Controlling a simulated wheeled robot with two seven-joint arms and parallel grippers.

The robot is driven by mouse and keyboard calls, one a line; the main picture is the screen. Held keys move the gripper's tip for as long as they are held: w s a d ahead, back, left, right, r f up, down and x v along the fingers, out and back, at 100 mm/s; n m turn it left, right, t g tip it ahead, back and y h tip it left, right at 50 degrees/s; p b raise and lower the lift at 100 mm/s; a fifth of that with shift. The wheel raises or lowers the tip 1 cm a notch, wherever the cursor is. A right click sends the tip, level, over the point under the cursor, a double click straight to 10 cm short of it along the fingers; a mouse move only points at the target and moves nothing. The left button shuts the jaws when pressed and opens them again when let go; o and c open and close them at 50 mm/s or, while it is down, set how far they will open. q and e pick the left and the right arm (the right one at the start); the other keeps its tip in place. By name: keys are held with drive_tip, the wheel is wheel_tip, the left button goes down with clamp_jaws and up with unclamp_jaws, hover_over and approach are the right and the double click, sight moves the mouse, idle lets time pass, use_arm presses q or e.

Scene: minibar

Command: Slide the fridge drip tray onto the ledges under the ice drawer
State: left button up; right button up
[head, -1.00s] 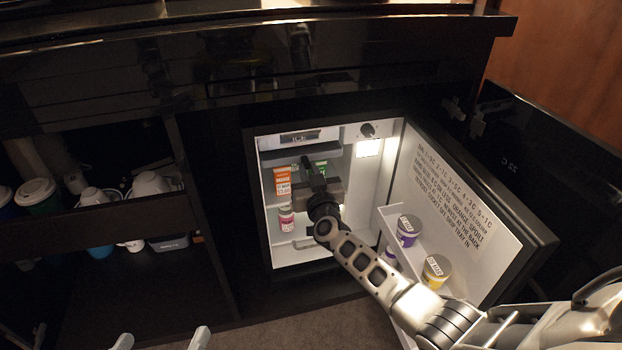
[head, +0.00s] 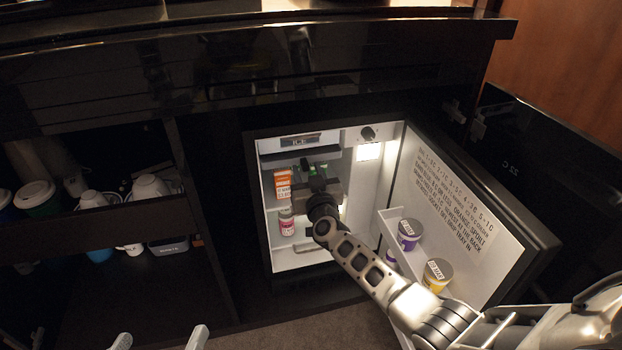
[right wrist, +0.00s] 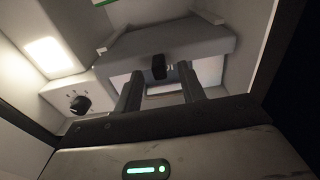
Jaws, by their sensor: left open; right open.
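The ice drawer (head: 300,141), labelled ICE, is at the top left inside the open fridge. A grey flat panel, which looks like the drip tray (head: 279,158), lies level just under it. In the right wrist view, which looks upside down, the tray (right wrist: 185,44) carries a small black tab (right wrist: 158,67). My right gripper (right wrist: 160,88) is open, its two fingers on either side of the tab, apart from it. I cannot tell whether the tray rests fully on the ledges. My left gripper (head: 160,340) is open and empty at the bottom left.
An orange carton (head: 283,184) and a pink-labelled bottle (head: 287,222) stand below in the fridge. The fridge door (head: 450,185) is open to the right, with purple (head: 409,233) and yellow (head: 437,274) tubs in its rack. A lamp and dial sit right of the drawer.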

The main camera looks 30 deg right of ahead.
drive_tip(key=shift+s+a, duration=0.1)
drive_tip(key=shift+s, duration=0.3)
use_arm(q)
drive_tip(key=shift+s+a+f+g+y+p, duration=0.1)
drive_tip(key=shift+a+f+g+y+p, duration=0.4)
drive_tip(key=shift+p, duration=0.5)
drive_tip(key=shift+s+a+f+g+y+p, duration=0.15)
drive_tip(key=shift+f+g+p, duration=0.3)
drive_tip(key=shift+f+p, duration=0.4)
drive_tip(key=shift+w+a+f+g+y+p, duration=0.1)
drive_tip(key=shift+a+f+g+y+p, duration=0.3)
drive_tip(key=shift+p, duration=0.7)
use_arm(e)
drive_tip(key=v, duration=1.5)
